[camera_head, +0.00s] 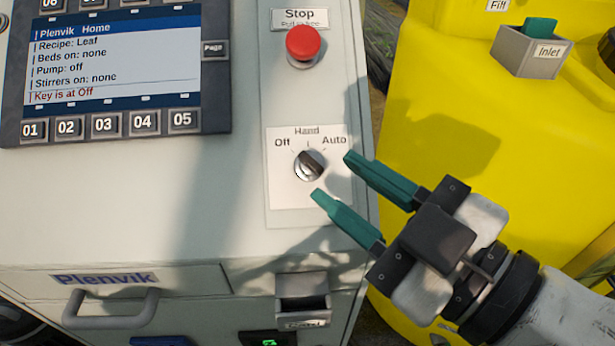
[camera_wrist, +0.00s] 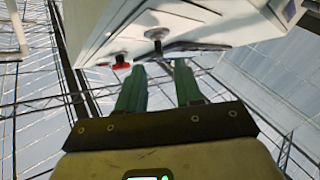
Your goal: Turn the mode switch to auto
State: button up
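The mode switch (camera_head: 309,165) is a dark knob on a silver collar, set in a white plate (camera_head: 290,197) marked Off, Hand and Auto. The knob is tilted toward upper left, on the Off side, and the screen (camera_head: 110,55) reads "Key is at Off". My gripper (camera_head: 331,176) has two green fingers, open and empty, just right of the knob, with one tip above and one below its level. In the wrist view the switch (camera_wrist: 156,40) lies beyond the fingertips; whether they touch it I cannot tell.
A red stop button (camera_head: 303,42) sits above the switch. Keypad buttons (camera_head: 105,124) line the screen's lower edge. A drawer handle (camera_head: 110,308) and a small grey holder (camera_head: 303,297) are below. A yellow tank (camera_head: 440,110) with an inlet box (camera_head: 531,52) stands at right.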

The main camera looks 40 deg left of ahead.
aim_at(310, 161)
jog(key=shift+a+f+b, duration=0.25)
jog(key=shift+a+b, duration=0.2)
jog(key=shift+b, duration=0.5)
jog(key=a, duration=0.1)
jog(key=a+p, duration=0.2)
jog(key=a, duration=0.1)
jog(key=shift+r, duration=0.3)
jog(key=shift+w+a, duration=0.15)
jog(key=shift+a, duration=0.5)
jog(key=shift+c, duration=0.2)
grip_shut()
